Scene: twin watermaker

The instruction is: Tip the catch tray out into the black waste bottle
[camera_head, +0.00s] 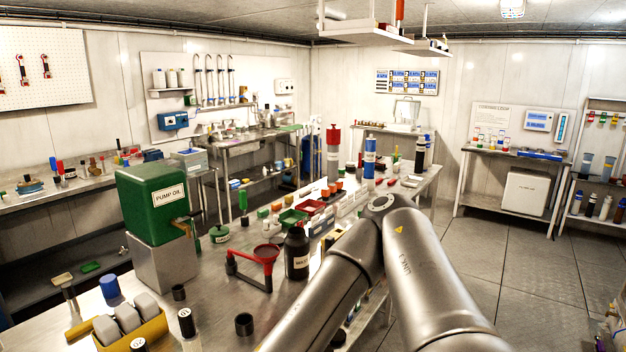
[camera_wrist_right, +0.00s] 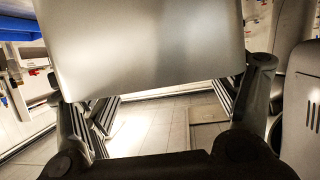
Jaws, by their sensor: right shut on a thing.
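The black waste bottle (camera_head: 297,254) stands upright on the near bench in the head view, beside my right arm. Its pale label is partly readable. In the right wrist view my right gripper (camera_wrist_right: 165,100) has its fingers on either side of a broad, smooth grey metal thing (camera_wrist_right: 145,65), which seems to be the catch tray. It fills the upper middle of that view, so its inside and any contents are hidden. In the head view the right gripper and the held thing are not visible. My left gripper is in neither view.
A red funnel on a stand (camera_head: 267,256) stands just left of the bottle. The green pump oil tank (camera_head: 155,203) is farther left. Small green (camera_head: 291,217) and red (camera_head: 311,207) trays lie behind the bottle. Floor (camera_head: 490,265) is clear at right.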

